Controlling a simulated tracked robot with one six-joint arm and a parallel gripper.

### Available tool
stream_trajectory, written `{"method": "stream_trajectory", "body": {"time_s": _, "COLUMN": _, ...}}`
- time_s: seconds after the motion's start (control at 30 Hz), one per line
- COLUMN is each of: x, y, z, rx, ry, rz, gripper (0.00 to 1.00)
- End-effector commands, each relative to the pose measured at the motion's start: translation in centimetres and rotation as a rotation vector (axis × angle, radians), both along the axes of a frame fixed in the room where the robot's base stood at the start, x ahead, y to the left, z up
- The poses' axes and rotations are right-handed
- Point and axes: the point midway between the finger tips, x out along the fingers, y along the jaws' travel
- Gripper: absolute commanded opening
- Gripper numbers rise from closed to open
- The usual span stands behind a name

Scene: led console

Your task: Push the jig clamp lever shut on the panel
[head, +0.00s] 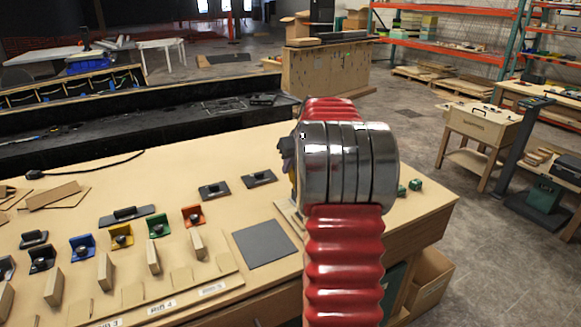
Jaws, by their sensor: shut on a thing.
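I cannot make out the jig clamp lever. My arm's metal joint and red ribbed sleeves cover the right part of the bench. A small dark grey part (287,152) juts out at the left edge of the metal joint, with a bit of yellow below it. I cannot tell whether it belongs to the clamp or to my gripper. The edge of a pale plate (287,216) shows on the bench just left of the joint. My gripper's fingers are hidden behind the arm, so what they touch does not show.
The wooden bench (225,170) holds a row of coloured brackets with dark knobs, including a red one (193,216) and a green one (158,224). Wooden blocks stand in front. A flat grey square (264,243) lies left of my arm. Small green pieces (415,184) lie right of it.

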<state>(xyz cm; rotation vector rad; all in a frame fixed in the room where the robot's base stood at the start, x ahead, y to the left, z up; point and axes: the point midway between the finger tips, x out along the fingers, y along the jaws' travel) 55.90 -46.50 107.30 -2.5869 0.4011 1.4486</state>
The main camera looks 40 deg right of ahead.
Motion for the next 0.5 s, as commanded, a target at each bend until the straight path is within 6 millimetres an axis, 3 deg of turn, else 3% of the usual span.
{"method": "stream_trajectory", "body": {"time_s": 0.5, "x": 1.21, "y": -0.28, "z": -0.86, "rx": 0.001, "ry": 0.0, "rz": 0.001, "gripper": 0.03}}
